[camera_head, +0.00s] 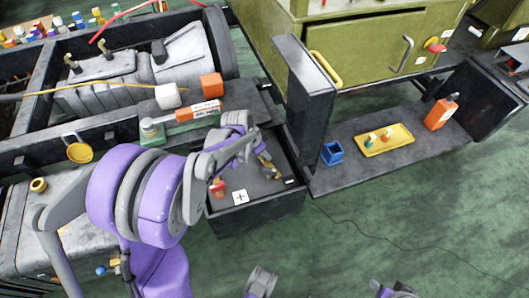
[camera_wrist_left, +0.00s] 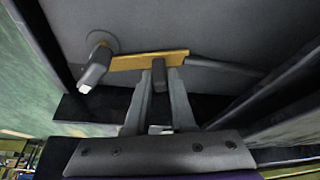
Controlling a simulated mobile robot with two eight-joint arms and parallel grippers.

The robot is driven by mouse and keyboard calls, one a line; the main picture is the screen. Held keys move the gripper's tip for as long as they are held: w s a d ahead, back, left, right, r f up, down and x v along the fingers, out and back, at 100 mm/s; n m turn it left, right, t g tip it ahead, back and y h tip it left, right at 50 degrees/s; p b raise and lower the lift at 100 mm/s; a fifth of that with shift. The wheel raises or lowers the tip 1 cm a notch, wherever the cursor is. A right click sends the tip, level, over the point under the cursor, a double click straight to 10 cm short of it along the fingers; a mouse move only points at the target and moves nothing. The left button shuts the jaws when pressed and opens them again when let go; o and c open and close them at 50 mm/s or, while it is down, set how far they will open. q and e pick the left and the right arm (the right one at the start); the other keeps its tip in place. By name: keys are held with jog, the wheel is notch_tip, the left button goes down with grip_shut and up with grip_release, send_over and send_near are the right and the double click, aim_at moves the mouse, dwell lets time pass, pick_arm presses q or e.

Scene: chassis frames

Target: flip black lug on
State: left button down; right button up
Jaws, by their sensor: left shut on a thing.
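My left gripper (camera_head: 259,160) reaches down into an open black box (camera_head: 262,215) beside the chassis frame. In the left wrist view the gripper (camera_wrist_left: 160,82) is shut on a dark lug (camera_wrist_left: 160,75), which stands at a brass-coloured bar (camera_wrist_left: 130,62). The brass bar also shows in the head view (camera_head: 270,170), partly behind the fingers. A grey round-ended post (camera_wrist_left: 95,70) with a pale tip is at the left end of the bar. A dark rod or cable runs off from its right end.
A black door or lid (camera_head: 303,95) stands upright right of the box. A red item (camera_head: 217,187) and a white cross-marked label (camera_head: 240,197) are at the box's front. A blue bin (camera_head: 332,153), yellow tray (camera_head: 385,140) and orange bottle (camera_head: 440,112) sit on a step.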

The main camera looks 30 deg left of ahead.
pick_arm(q)
jog(key=shift+s+a+m+p, duration=0.15)
jog(key=shift+m+p, duration=0.15)
jog(key=shift+m, duration=0.3)
jog(key=shift+s+a+m+g+h+p, duration=0.15)
jog(key=shift+m+g+h+p, duration=0.35)
jog(key=shift+m, duration=0.6)
jog(key=c, duration=0.8)
grip_release()
jog(key=shift+o, duration=0.2)
jog(key=p+v, duration=0.2)
jog(key=v, duration=0.8)
jog(key=shift+s+r, duration=0.25)
jog(key=shift+r, duration=0.1)
